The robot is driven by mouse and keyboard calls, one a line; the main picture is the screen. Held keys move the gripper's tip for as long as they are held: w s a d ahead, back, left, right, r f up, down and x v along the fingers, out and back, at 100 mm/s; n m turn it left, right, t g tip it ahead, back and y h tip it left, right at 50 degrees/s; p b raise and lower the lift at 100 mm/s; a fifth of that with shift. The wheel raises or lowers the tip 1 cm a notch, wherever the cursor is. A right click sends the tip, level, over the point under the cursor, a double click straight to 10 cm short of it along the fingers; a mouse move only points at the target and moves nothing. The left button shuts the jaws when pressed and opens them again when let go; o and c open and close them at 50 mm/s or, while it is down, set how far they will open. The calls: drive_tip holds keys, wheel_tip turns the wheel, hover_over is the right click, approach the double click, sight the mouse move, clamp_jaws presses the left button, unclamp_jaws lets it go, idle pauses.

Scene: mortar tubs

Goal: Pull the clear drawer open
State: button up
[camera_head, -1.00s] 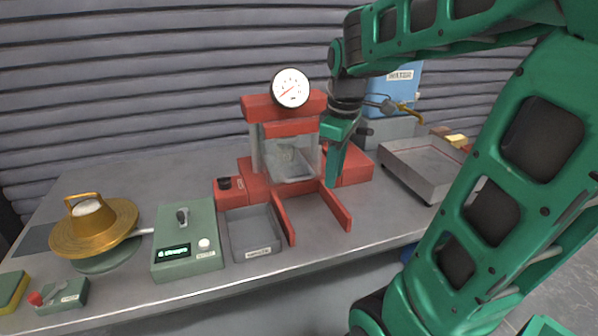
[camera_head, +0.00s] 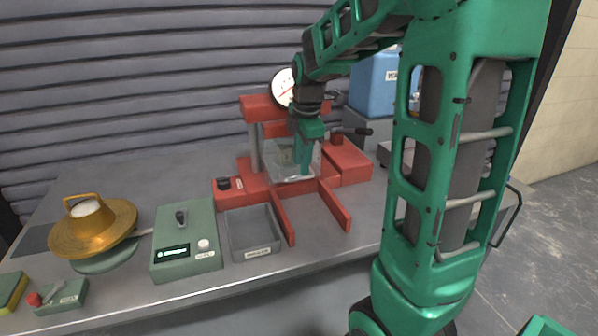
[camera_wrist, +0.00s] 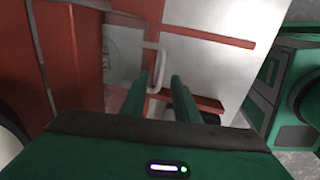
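The clear drawer (camera_head: 277,160) is a see-through panel in the front of a red press, between its posts. It looks closed. The panel also shows in the wrist view (camera_wrist: 120,62), with a pale curved handle (camera_wrist: 158,60) on it. My gripper (camera_head: 305,170) is in front of the right part of the panel. In the wrist view my gripper (camera_wrist: 160,78) has its two green fingers apart, and the handle's near end lies between them in the picture. Whether a finger touches the handle I cannot tell. The gripper hides part of the panel in the head view.
Two red rails (camera_head: 335,205) stick out in front of the press. A grey tray (camera_head: 252,232) and a green control box (camera_head: 186,240) stand to its left. A gauge (camera_head: 283,87) sits on top. A blue container (camera_head: 372,85) stands behind my arm.

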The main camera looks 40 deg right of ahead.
sight(301, 179)
drive_tip(key=shift+w+d+f, duration=0.1)
drive_tip(key=shift+w+f, duration=0.05)
drive_tip(key=shift+f, duration=0.85)
drive_tip(key=shift+w+f, duration=0.15)
drive_tip(key=shift+f, duration=0.8)
drive_tip(key=shift+c, duration=0.3)
